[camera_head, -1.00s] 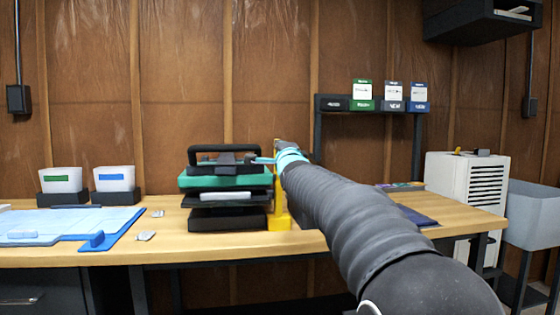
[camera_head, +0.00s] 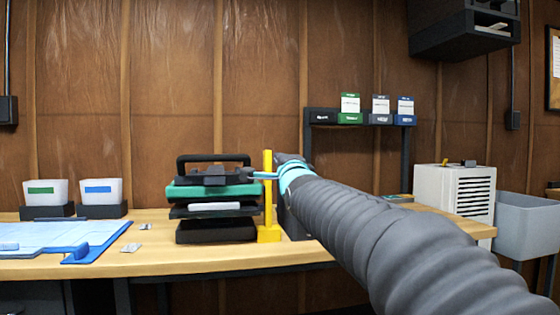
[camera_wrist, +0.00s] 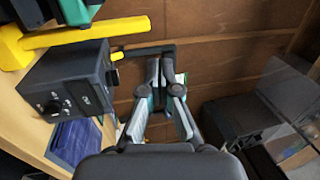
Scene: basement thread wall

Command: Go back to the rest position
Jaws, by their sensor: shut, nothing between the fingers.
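My gripper (camera_wrist: 155,65) shows in the wrist view with its two dark, teal-edged fingers together and nothing between them. It points toward the brown panelled wall, clear of the table. In the head view my dark ribbed arm with a teal band reaches in from the lower right to beside the yellow upright (camera_head: 268,195). The gripper's fingertips are hard to make out there.
A stack of black and teal trays (camera_head: 215,192) stands left of the yellow upright on the wooden table (camera_head: 150,262). A black box with knobs (camera_wrist: 72,85) is left of my gripper. A white vented unit (camera_head: 452,200) and grey bin (camera_head: 525,228) stand right.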

